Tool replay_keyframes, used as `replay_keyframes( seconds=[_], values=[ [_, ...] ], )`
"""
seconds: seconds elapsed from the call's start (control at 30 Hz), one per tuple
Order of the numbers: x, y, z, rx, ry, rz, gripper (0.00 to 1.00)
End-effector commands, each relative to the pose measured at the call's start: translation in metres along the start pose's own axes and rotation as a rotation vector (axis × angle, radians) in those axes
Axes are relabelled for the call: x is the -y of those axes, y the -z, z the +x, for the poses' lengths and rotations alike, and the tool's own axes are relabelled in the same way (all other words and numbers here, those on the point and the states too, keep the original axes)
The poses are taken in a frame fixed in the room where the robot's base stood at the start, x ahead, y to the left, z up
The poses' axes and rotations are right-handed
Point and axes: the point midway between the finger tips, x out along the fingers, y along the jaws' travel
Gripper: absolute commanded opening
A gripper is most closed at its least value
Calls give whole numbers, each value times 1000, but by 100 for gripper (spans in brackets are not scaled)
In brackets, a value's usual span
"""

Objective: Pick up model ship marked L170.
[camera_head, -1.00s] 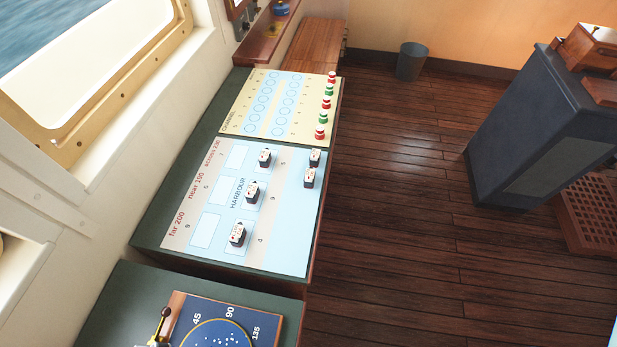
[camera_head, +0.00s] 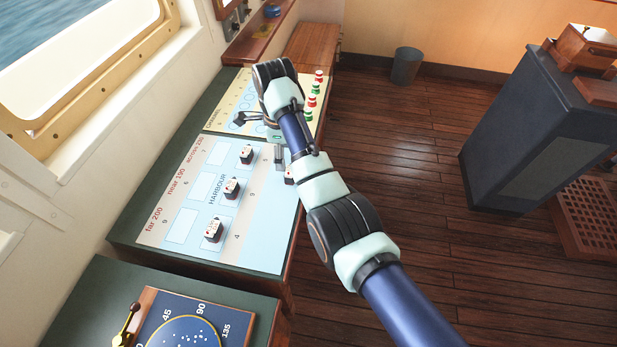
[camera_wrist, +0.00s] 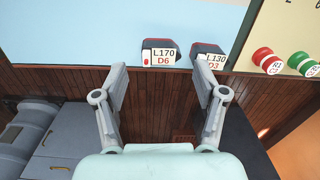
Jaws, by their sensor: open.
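The model ship marked L170 (camera_wrist: 160,52) is dark-topped with a white label reading L170 D6 and a small red mark. It sits on the pale blue edge of the harbour board, near the top middle of the wrist view. In the head view a small part of what appears to be it (camera_head: 289,176) shows beside my arm. My gripper (camera_wrist: 168,80) is open and empty, its fingers spread to either side below the ship in the wrist picture. In the head view my gripper (camera_head: 260,136) is over the boards. A ship marked L130 (camera_wrist: 210,58) stands just right of L170, partly behind the right finger.
Several other ships, such as one at the board's near end (camera_head: 213,230), stand on the harbour board (camera_head: 240,255). Red and green pieces (camera_wrist: 267,61) stand on the yellow channel board (camera_head: 228,106).

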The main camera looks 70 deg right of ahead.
Motion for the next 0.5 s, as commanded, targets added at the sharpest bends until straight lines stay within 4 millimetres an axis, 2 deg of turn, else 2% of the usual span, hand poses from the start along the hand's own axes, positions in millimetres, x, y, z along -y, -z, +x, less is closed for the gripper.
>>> replay_keyframes(
  seconds=[0.07, 0.17, 0.4, 0.5],
  values=[
    [4, 10, -2, -13, -23, 65, 71],
    [4, 12, -2, -16, -27, 81, 71],
    [3, 12, 23, -16, -27, 77, 71],
    [3, 11, 26, -15, -26, 76, 71]
  ],
)
